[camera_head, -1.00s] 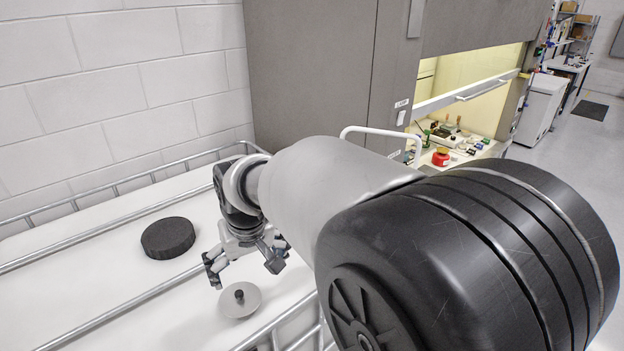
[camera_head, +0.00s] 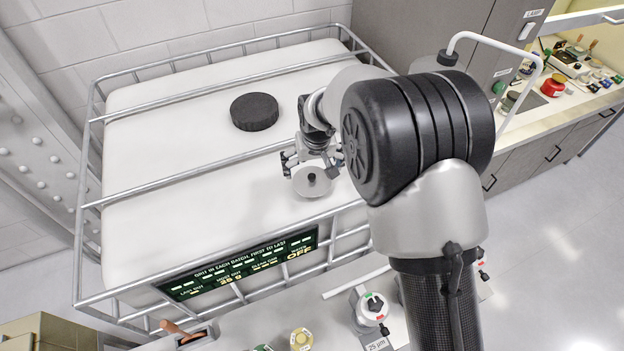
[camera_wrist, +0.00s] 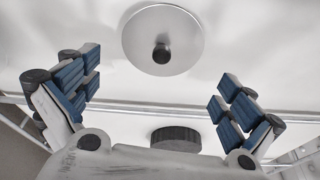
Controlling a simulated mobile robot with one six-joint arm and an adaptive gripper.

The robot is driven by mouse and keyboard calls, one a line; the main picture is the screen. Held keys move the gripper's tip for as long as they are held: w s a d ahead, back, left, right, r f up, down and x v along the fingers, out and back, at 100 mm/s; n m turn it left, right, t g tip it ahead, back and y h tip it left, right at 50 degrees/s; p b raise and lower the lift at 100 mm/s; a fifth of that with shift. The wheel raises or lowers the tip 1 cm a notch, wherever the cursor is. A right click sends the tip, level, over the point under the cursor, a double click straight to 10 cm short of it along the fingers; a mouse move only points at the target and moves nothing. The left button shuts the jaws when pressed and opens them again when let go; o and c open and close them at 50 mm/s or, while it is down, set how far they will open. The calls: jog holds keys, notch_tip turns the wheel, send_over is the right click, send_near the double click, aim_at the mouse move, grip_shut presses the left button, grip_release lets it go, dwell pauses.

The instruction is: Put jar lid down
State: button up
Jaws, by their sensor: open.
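The jar lid (camera_head: 320,189) is a pale grey round disc with a dark knob in its middle. It lies knob up on the white top of the caged tank (camera_head: 200,165). In the wrist view the whole lid (camera_wrist: 162,25) shows beyond my fingers, clear of both. My gripper (camera_head: 311,160) is open and empty just behind the lid in the head view. In the wrist view my gripper's (camera_wrist: 155,90) blue-padded fingers are spread wide with nothing between them. I cannot tell its exact height above the tank.
A thick black round cap (camera_head: 254,112) sits on the tank top, left of my gripper. Metal cage bars (camera_head: 190,173) cross the top and ring its edge. A green display panel (camera_head: 240,264) is on the front. A bench with a red-topped container (camera_head: 553,85) is at right.

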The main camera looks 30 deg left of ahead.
aim_at(312, 176)
jog(key=p+x, duration=0.1)
jog(key=x, duration=0.4)
jog(key=shift+s+d+f, duration=0.15)
jog(key=shift+f, duration=0.1)
jog(key=shift+c, duration=0.5)
